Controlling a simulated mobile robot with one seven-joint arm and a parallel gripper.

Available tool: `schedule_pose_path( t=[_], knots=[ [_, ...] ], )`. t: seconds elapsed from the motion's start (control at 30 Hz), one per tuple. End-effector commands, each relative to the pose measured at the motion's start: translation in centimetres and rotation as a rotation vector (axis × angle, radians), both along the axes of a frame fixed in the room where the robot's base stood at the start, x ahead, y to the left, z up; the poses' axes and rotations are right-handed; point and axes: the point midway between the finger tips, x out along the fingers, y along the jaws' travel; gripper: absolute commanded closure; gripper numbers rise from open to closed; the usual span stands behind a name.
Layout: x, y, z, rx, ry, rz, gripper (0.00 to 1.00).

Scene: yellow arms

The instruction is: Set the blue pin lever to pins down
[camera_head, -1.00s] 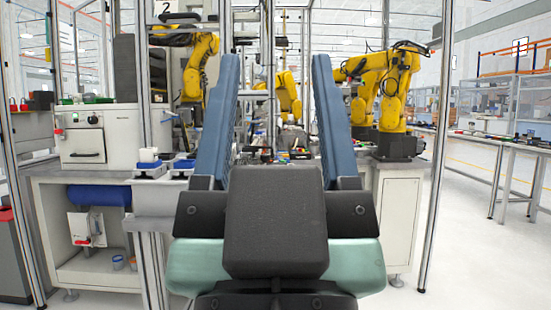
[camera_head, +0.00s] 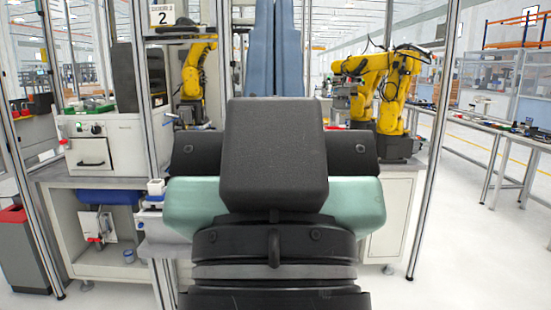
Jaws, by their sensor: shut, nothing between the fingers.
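My gripper (camera_head: 273,10) fills the middle of the head view, with its black and pale green body in front. Its two long blue fingers point up and away, side by side against each other. They are shut and hold nothing. I cannot make out the blue pin lever. My gripper hides the middle of the cell behind it, so I cannot tell where the lever is or how it is set.
A white bench (camera_head: 95,240) with a white boxy machine (camera_head: 100,152) stands at the left. Yellow robot arms (camera_head: 392,98) stand behind, left and right. Metal posts (camera_head: 432,140) frame the cell. The floor at the right (camera_head: 450,255) is clear, before a long table (camera_head: 525,140).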

Motion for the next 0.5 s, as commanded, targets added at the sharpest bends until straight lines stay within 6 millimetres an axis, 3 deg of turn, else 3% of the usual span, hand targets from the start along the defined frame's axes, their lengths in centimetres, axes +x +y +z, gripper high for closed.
schedule_pose_path(
  t=[0.03,0.2,0.33,0.5],
  knots=[
    [0.0,0.0,3.6,0.0,0.0,0.0,1.0],
    [0.0,0.0,9.0,-0.001,0.0,0.001,1.0],
    [0.0,0.0,11.5,0.0,0.0,0.001,1.0],
    [0.0,0.0,12.0,0.0,0.0,0.001,1.0]
  ],
)
